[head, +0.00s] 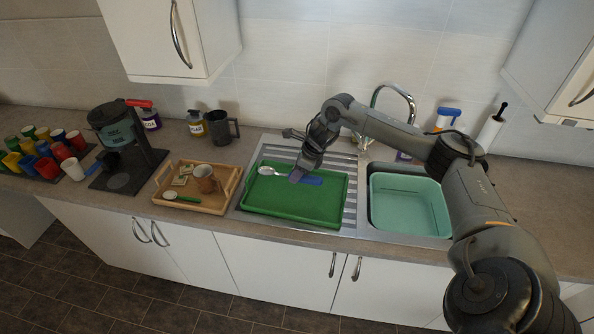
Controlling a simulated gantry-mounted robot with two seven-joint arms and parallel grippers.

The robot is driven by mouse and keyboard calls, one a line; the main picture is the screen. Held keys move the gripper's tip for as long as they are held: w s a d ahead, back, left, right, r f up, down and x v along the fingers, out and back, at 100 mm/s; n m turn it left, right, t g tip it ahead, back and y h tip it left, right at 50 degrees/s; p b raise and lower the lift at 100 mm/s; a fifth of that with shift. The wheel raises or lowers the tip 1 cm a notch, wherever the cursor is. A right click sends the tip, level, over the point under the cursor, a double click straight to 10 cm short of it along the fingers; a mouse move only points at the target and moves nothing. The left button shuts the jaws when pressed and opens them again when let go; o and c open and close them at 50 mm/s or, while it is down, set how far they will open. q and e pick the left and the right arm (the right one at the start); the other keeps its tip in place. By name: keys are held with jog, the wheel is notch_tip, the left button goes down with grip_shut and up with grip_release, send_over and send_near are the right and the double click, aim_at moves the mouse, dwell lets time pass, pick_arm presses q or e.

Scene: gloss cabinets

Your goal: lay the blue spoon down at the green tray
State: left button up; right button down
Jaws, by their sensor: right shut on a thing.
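The green tray (288,213) lies on the metal drainboard left of the sink. The blue spoon has a blue handle (313,181) and a pale metal bowl (266,171) pointing left; it is level over the back half of the tray. My right gripper (297,178) comes down from above and is shut on the spoon near the middle. I cannot tell whether the spoon touches the tray floor. My left gripper is not in view.
A wooden tray (200,207) with a brown mug (205,178) and a green-handled spoon (182,198) stands to the left. A teal basin (410,225) sits in the sink at right, beside the faucet (393,88). The tray's front half is clear.

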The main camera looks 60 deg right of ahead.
notch_tip(320, 180, down, 8)
jog(key=b, duration=0.5)
jog(key=shift+f, duration=0.15)
jog(key=shift+f+b, duration=0.9)
jog(key=shift+f, duration=0.15)
jog(key=c, duration=0.7)
grip_release()
jog(key=shift+c, duration=0.2)
jog(key=shift+o, duration=0.3)
jog(key=o, duration=0.4)
jog(key=shift+r, duration=0.15)
